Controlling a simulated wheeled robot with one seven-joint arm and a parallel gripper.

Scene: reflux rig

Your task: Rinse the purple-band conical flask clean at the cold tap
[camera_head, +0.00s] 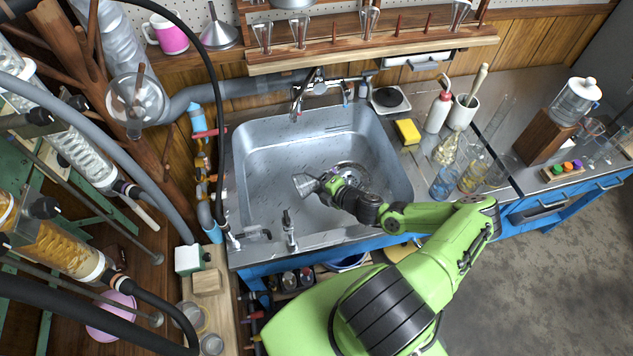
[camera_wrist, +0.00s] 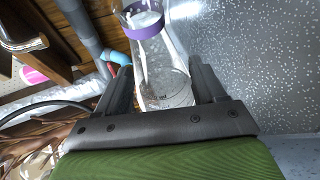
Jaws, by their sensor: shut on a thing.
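The conical flask (camera_wrist: 150,62) is clear glass with a purple band near its mouth. My gripper (camera_wrist: 163,82) is shut on it, with one dark finger on each side of the body. In the head view the flask (camera_head: 304,185) is small and looks tilted, held at the left end of my gripper (camera_head: 321,182) over the sink basin (camera_head: 262,165). Inside the flask I cannot make out clearly any residue. A metal tap (camera_head: 299,98) stands at the sink's back edge, behind the flask and apart from it. I see no running water.
Small fittings (camera_head: 289,230) stand on the sink's front rim. A yellow sponge (camera_head: 407,131), a wash bottle (camera_head: 438,112) and glassware (camera_head: 446,180) stand on the right counter. A black hose (camera_head: 213,95) and glass columns (camera_head: 80,150) crowd the left. The basin's left part is clear.

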